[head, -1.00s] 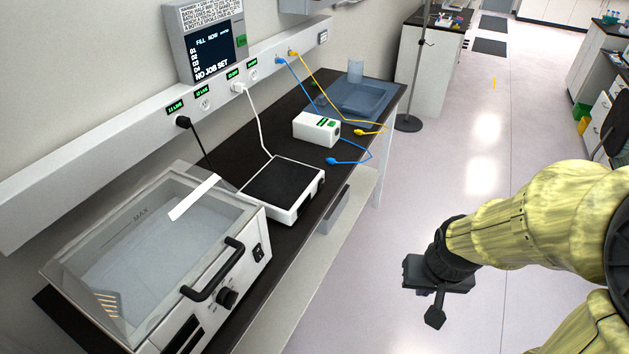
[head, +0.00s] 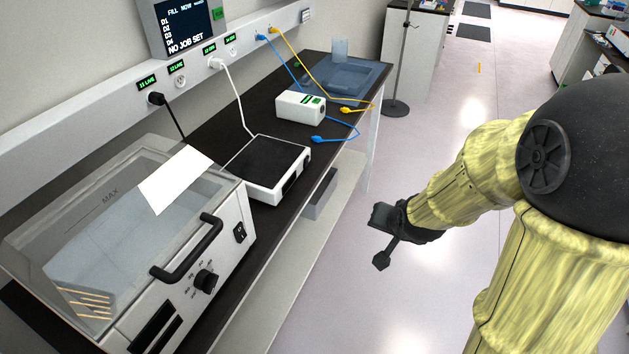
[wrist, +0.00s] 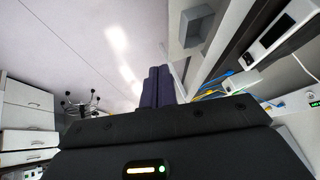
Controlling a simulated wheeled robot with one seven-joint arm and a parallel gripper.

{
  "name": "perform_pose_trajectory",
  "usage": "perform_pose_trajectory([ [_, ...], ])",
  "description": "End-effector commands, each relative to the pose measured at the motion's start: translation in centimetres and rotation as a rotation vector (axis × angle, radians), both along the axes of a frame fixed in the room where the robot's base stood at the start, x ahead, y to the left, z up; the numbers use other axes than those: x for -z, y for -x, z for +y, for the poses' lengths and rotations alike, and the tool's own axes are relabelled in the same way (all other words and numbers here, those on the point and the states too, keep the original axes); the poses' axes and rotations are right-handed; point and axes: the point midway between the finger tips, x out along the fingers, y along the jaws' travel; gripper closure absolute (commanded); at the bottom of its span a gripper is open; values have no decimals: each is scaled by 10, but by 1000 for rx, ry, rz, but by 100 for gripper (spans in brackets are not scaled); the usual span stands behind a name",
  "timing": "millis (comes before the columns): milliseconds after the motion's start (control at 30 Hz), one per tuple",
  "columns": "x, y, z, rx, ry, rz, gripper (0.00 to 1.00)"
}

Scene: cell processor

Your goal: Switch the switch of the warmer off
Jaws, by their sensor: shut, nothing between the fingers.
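The warmer (head: 160,322) is a white bath with a clear lid, at the near left end of the dark bench in the head view. A black rocker switch (head: 240,232) is on its front face, at the right end, above a round knob (head: 205,281). Which way the rocker is pressed is too small to tell. My gripper (head: 381,262) hangs over the open floor, right of the bench and well apart from the switch. In the wrist view my gripper's fingers (wrist: 158,85) are together and empty.
A black handle (head: 187,262) sticks out from the warmer's front. A white-framed black plate device (head: 268,168) and a white box (head: 300,105) with cables stand farther along the bench. A wall screen (head: 182,24) hangs above.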

Motion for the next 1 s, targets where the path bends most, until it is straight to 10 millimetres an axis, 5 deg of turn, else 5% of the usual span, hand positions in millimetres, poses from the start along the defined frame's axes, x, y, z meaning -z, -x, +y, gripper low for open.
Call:
perform_pose_trajectory([
  [33,29,-18,8,34,-62,-57,100],
  [100,41,-42,22,81,-167,-141,100],
  [433,79,-123,83,246,-846,-442,100],
  [700,72,-143,102,293,-1323,-527,100],
  [1000,66,-143,104,294,-1366,-530,100],
])
